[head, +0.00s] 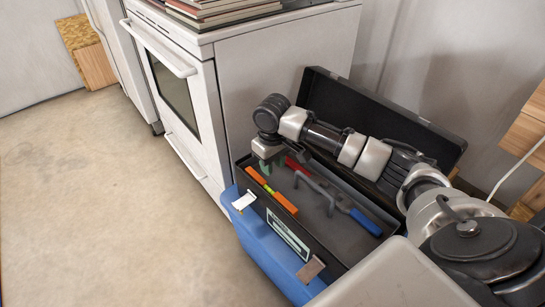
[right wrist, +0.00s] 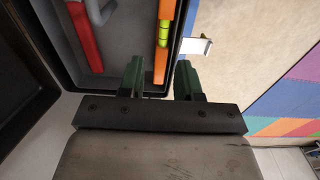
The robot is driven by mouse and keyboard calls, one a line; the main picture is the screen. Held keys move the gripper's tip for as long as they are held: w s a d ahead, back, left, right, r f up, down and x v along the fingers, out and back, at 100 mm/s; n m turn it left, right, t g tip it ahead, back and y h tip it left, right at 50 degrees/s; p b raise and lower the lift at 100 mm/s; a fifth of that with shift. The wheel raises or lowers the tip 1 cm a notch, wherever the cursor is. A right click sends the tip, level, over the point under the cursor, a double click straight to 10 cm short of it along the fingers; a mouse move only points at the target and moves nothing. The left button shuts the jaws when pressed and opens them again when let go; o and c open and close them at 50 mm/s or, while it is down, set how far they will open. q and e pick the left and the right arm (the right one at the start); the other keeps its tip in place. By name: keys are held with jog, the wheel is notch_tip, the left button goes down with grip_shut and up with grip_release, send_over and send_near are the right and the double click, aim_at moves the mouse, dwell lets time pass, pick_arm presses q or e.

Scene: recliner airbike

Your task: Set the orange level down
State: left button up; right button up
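The orange level (head: 285,203), with a yellow-green vial, lies along the front wall inside the open black toolbox (head: 316,237). In the right wrist view the level (right wrist: 168,10) runs down toward the space between the green fingertips. My right gripper (head: 269,163) is over the left end of the toolbox, close to the level's left end. In the right wrist view the right gripper (right wrist: 160,80) is open, its fingers apart on either side of the level's line. I cannot tell whether either finger touches it. My left gripper is not in view.
The toolbox sits on a blue container (head: 262,247). A red-handled tool (head: 297,166) and a blue-handled tool (head: 366,222) lie inside, and its lid (head: 335,95) stands open behind. A white stove (head: 215,100) stands close by. The floor at left (head: 90,200) is clear.

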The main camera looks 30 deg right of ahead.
jog(key=s+a+f+n+t+y, duration=0.1)
jog(key=s+a+f+n, duration=0.1)
jog(key=s+a+f, duration=0.35)
jog(key=s+a+f+n+y, duration=0.1)
jog(key=s+a+f, duration=0.1)
jog(key=s+a, duration=0.5)
jog(key=s+r+m+t+h, duration=0.1)
jog(key=s+r+m+t, duration=0.1)
jog(key=s, duration=1.3)
jog(key=shift+d+t+h, duration=0.3)
jog(key=shift+d+h, duration=0.1)
jog(key=shift+d, duration=0.05)
